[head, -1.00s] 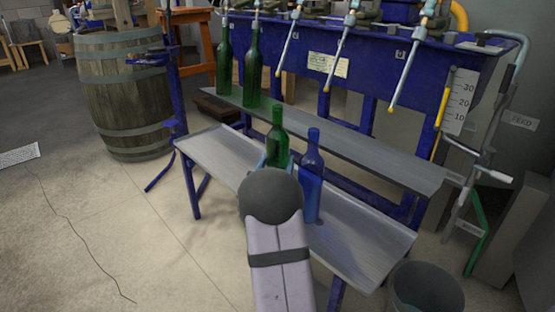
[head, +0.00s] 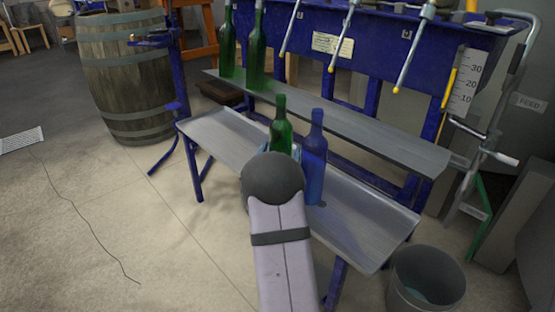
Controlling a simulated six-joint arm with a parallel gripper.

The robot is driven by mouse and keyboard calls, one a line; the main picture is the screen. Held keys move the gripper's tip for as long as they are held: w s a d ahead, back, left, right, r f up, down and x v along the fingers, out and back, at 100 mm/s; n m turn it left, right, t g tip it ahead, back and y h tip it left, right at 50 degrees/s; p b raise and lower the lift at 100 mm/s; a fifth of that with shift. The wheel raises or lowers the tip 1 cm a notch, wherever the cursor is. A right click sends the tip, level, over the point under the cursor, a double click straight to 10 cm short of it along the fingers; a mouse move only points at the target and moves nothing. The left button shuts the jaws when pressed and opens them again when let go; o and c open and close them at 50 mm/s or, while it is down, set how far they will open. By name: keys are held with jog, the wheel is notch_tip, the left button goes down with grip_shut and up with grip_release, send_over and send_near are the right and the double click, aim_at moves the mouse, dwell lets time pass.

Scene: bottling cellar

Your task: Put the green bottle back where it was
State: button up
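The green bottle (head: 281,132) is upright over the front bench, just left of a blue bottle (head: 315,150). My gripper (head: 280,149) is around its lower body, and the bottle moves with it, so it is shut on the bottle. My dark round wrist hides most of the fingers and the bottle's base, so I cannot tell whether the base touches the bench. The blue bottle stands upright on the front bench (head: 355,222). Two more green bottles, a left one (head: 228,52) and a right one (head: 257,55), stand beneath the filler at the back.
A grey shelf (head: 340,125) runs behind the front bench, below the blue filler (head: 375,50) with its hanging spouts. A barrel (head: 125,80) stands at the left and a bucket (head: 426,282) at the front right. The bench's left part is clear.

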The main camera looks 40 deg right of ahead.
jog(key=p+v, duration=0.3)
jog(key=v, duration=0.8)
jog(key=shift+s+a, duration=0.2)
jog(key=shift+a, duration=0.15)
jog(key=w+a+f+n+g+y, duration=0.1)
jog(key=a+f+n+y, duration=0.35)
jog(key=a, duration=0.65)
jog(key=a+f+n+g+y, duration=0.1)
jog(key=a+f+n+y, duration=0.1)
jog(key=a+f+y, duration=0.55)
jog(key=s+a+n+g+y, duration=0.1)
jog(key=s+a+g, duration=0.3)
jog(key=s, duration=0.6)
jog(key=s+a+r+n+g+y, duration=0.1)
jog(key=s+a+n+g, duration=0.2)
jog(key=s+a, duration=0.6)
jog(key=shift+s+a+g+y, duration=0.2)
jog(key=shift+s+g+y, duration=0.1)
jog(key=shift+s+g, duration=0.65)
jog(key=shift+r, duration=0.15)
